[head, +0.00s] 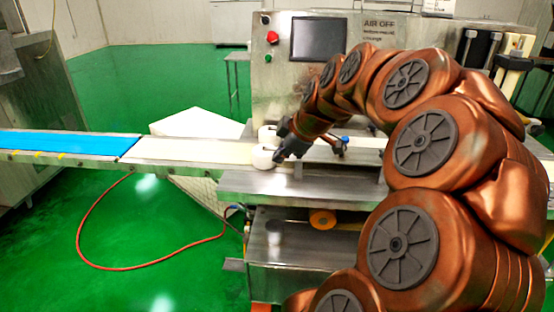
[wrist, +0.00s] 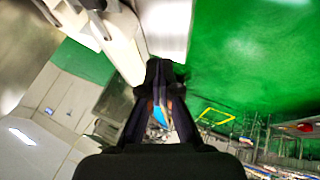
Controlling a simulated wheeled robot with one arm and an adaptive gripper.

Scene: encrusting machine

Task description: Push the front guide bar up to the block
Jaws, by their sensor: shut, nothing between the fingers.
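My gripper (head: 282,151) is at the conveyor on the machine's front, its fingertips beside a white rounded piece (head: 262,158) on the near side of the belt. They look very close, but I cannot tell whether they touch. A second white rounded piece (head: 267,133) stands just behind, on the far side. I cannot tell clearly which of these is the front guide bar and which the block; my arm hides part of that area. In the wrist view my gripper (wrist: 160,72) is shut and empty, with white and metal parts (wrist: 122,35) beyond its tips at the upper left.
The pale conveyor belt (head: 190,150) runs left to a blue belt section (head: 60,142). A steel ledge (head: 265,186) juts out in front of the machine. The control panel with a dark screen (head: 319,39) stands behind. A red hose (head: 82,225) lies on the open green floor.

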